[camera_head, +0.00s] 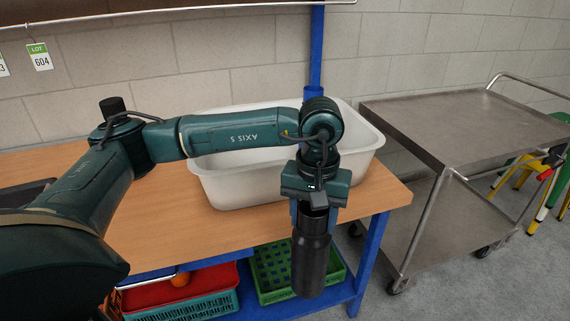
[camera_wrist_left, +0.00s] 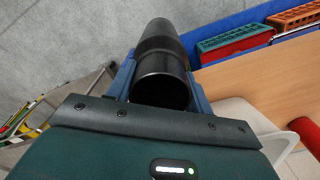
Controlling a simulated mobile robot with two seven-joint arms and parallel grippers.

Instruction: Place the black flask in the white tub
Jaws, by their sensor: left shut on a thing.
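The black flask (camera_head: 311,262) hangs upright below my left gripper (camera_head: 315,205), in front of the table's front edge. My left gripper is shut on the flask's upper part. The flask also shows in the left wrist view (camera_wrist_left: 162,68) between the blue fingers. The white tub (camera_head: 240,190) stands on the wooden table, behind my left gripper in the head view. My left forearm crosses in front of the tub and hides part of its rim and inside. The tub's edge shows in the left wrist view (camera_wrist_left: 240,115). My right gripper is not in view.
The wooden table (camera_head: 160,232) has a blue frame and a blue post at the back. Below are a green crate (camera_head: 270,280) and a red and teal crate (camera_head: 195,297). A metal trolley (camera_head: 450,125) stands at the right.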

